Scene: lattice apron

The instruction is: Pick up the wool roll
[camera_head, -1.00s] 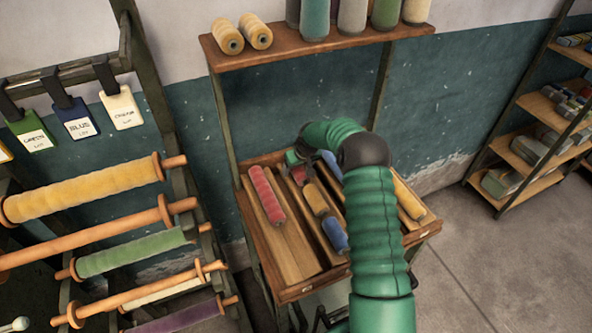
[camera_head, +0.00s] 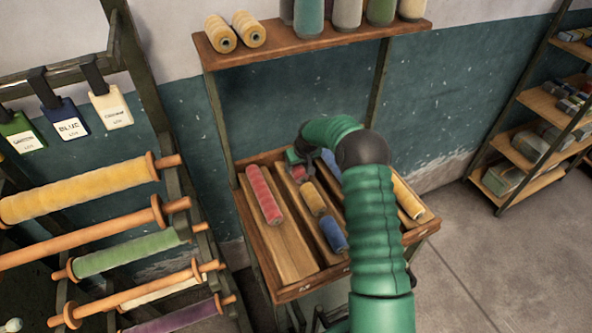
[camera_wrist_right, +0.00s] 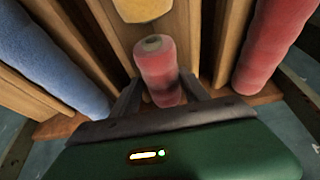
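A short pink-red wool roll (camera_wrist_right: 160,75) stands out between the fingers of my right gripper (camera_wrist_right: 161,82) in the right wrist view. The fingers lie against both its sides, and my gripper looks shut on it. Its holed end faces up toward the camera, so it looks tilted. Its lower end is partly hidden by my gripper. In the head view this roll (camera_head: 299,173) shows at the back of a slotted wooden tray (camera_head: 290,268), beside my right gripper (camera_head: 299,158), whose fingers are hard to make out. My left gripper is not in view.
A longer red roll (camera_head: 264,194) lies left of it in the tray. A yellow roll (camera_head: 313,198) and a blue roll (camera_head: 333,235) lie in front. Another yellow roll (camera_head: 407,198) is at the right. A shelf (camera_head: 310,45) with spools hangs above; a rack (camera_head: 160,215) stands left.

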